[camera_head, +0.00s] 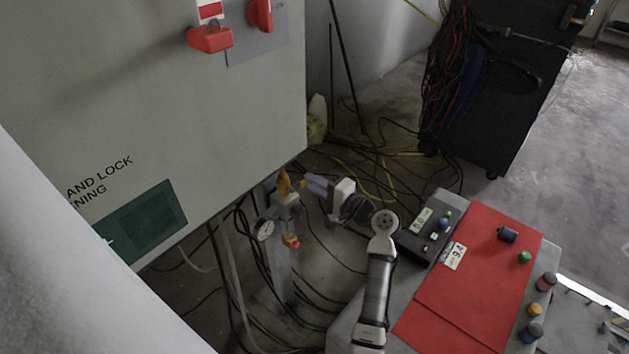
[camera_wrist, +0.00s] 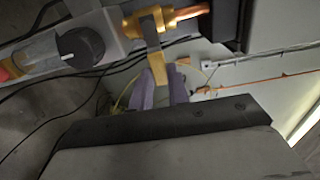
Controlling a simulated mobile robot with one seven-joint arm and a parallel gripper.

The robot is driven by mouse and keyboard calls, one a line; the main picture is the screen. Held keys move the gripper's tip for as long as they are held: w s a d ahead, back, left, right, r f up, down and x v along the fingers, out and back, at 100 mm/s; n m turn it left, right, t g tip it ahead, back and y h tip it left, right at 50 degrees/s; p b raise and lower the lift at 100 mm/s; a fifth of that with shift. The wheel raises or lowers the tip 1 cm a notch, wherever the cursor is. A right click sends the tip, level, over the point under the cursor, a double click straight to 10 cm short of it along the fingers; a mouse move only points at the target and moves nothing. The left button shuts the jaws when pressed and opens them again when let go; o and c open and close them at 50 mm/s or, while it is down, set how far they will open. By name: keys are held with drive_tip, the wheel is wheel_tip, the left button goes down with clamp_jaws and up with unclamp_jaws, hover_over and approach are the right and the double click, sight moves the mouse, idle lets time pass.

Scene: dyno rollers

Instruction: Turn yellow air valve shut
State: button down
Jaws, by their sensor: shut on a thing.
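The yellow air valve (camera_head: 284,183) sits on top of a grey post with a pressure gauge, near the cabinet's lower right corner. In the wrist view its brass body (camera_wrist: 165,20) is at the top, and its flat yellow lever (camera_wrist: 153,46) points down toward my gripper. My gripper (camera_head: 307,184) reaches in from the right in the head view. Its purple fingers (camera_wrist: 159,78) are shut on the lever's end, one on each side. The fingers hide part of the lever's tip.
A round gauge (camera_head: 265,230) and a red-yellow knob (camera_head: 291,242) are on the post below the valve. The large grey cabinet (camera_head: 150,90) is close on the left. A red-topped control console (camera_head: 475,285) stands at lower right. Cables cover the floor.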

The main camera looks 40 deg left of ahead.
drive_tip(key=shift+f, duration=0.1)
drive_tip(key=c, duration=1.3)
unclamp_jaws()
drive_tip(key=shift+c, duration=0.2)
drive_tip(key=s+d+b, duration=0.1)
drive_tip(key=d+b, duration=0.2)
drive_tip(key=d, duration=1.1)
